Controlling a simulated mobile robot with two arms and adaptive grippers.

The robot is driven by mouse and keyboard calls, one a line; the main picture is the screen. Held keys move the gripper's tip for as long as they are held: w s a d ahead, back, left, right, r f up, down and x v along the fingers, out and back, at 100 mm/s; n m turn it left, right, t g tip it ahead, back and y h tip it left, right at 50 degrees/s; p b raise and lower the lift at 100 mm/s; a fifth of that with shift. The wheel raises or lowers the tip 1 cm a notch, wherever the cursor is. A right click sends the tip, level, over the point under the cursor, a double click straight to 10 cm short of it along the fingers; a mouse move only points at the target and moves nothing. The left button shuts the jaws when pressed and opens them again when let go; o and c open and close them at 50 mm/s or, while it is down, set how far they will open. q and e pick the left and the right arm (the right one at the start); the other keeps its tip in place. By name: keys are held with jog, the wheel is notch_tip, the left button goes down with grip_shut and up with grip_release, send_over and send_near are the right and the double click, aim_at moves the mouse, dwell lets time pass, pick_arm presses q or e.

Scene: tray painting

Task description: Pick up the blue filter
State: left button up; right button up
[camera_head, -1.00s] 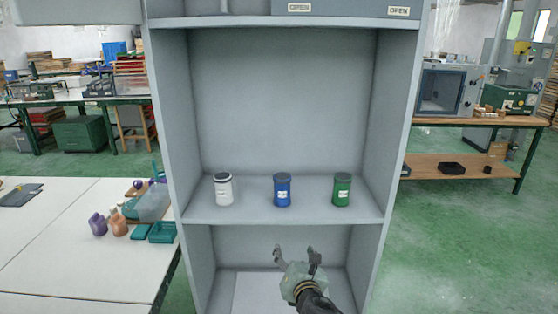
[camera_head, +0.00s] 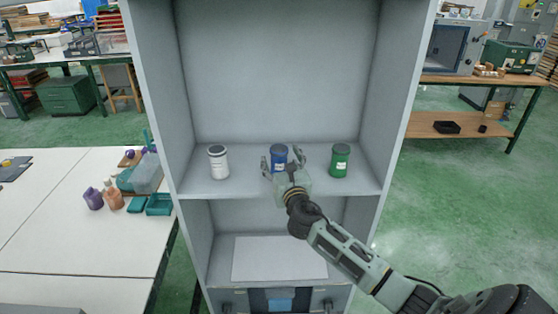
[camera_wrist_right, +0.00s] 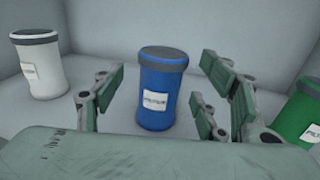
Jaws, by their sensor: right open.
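The blue filter (camera_head: 279,155) is a blue canister with a dark lid and a white label, upright on the cabinet's middle shelf. It also stands upright in the middle of the right wrist view (camera_wrist_right: 162,88). My right gripper (camera_head: 281,164) is open in front of the blue filter. In the wrist view its fingers spread to the left and right of the canister with gaps on both sides. The canister's lower part is hidden behind the gripper in the head view. My left gripper is not in view.
A white canister (camera_head: 217,162) stands to the left on the same shelf, and a green canister (camera_head: 340,161) to the right. The cabinet side walls bound the shelf (camera_head: 245,185). A white sheet (camera_head: 278,259) lies in the compartment below. A white table (camera_head: 80,220) stands at left.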

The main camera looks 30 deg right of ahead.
jog(key=x, duration=0.3)
jog(key=shift+w+d+f, duration=0.15)
jog(key=shift+d+f, duration=0.05)
jog(key=shift+r, duration=0.1)
jog(key=c, duration=1.3)
jog(key=shift+c, duration=0.2)
